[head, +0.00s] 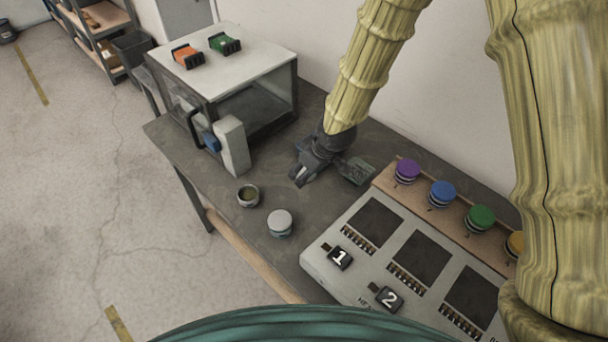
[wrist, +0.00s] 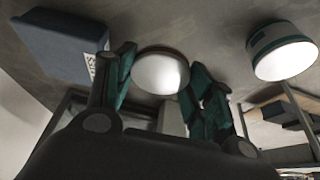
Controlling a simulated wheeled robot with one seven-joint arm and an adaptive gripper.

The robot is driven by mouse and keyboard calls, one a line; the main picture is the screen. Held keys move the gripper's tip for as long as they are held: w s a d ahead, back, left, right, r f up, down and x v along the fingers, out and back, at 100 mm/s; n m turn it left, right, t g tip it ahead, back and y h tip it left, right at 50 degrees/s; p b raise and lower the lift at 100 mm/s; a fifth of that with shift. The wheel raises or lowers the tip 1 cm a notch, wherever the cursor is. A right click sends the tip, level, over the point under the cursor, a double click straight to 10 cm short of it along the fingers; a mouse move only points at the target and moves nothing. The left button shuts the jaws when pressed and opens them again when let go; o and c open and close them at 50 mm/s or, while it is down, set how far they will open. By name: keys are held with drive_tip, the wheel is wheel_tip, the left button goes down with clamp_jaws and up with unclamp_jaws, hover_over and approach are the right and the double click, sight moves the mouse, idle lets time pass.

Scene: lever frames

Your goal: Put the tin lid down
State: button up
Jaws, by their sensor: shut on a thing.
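My gripper (head: 301,176) is above the dark table, in front of the glass-sided cabinet. In the wrist view its teal fingers (wrist: 160,80) are closed on the round, pale tin lid (wrist: 160,72), which has a brownish rim. In the head view the lid is mostly hidden by the fingers. An open tin (head: 248,195) with a dark inside stands on the table, left of my gripper. A second tin (head: 280,223) with a teal band and a white top stands nearer; a similar teal-banded tin (wrist: 283,48) shows in the wrist view.
The cabinet (head: 250,95) carries an orange and a green block on top. A panel (head: 400,250) with dark squares and numbered tags fills the right. Coloured round knobs (head: 442,190) line a wooden strip behind it. A flat greenish thing (head: 357,171) lies beside my gripper. Bare table lies around the tins.

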sight(305, 189)
drive_tip(key=shift+s+a, duration=0.1)
drive_tip(key=shift+s, duration=0.45)
drive_tip(key=w+f, duration=0.1)
drive_tip(key=f, duration=0.1)
drive_tip(key=w+f, duration=0.1)
drive_tip(key=f, duration=0.1)
drive_tip(key=w+f+p, duration=0.1)
drive_tip(key=f, duration=0.1)
drive_tip(key=shift+w, duration=0.3)
drive_tip(key=shift+s+r, duration=0.3)
drive_tip(key=shift+s, duration=0.3)
drive_tip(key=shift+s+r, duration=0.3)
drive_tip(key=shift+s, duration=0.25)
drive_tip(key=shift+w+f, duration=0.75)
drive_tip(key=shift+f, duration=0.15)
drive_tip(key=shift+s+r+b, duration=0.15)
drive_tip(key=shift+s+b, duration=0.15)
drive_tip(key=shift+s, duration=0.05)
drive_tip(key=o, duration=0.5)
drive_tip(key=shift+c, duration=0.2)
drive_tip(key=o, duration=0.4)
drive_tip(key=shift+w+f, duration=0.2)
drive_tip(key=shift+o, duration=0.2)
drive_tip(key=shift+s+r, duration=0.1)
drive_tip(key=shift+r, duration=0.05)
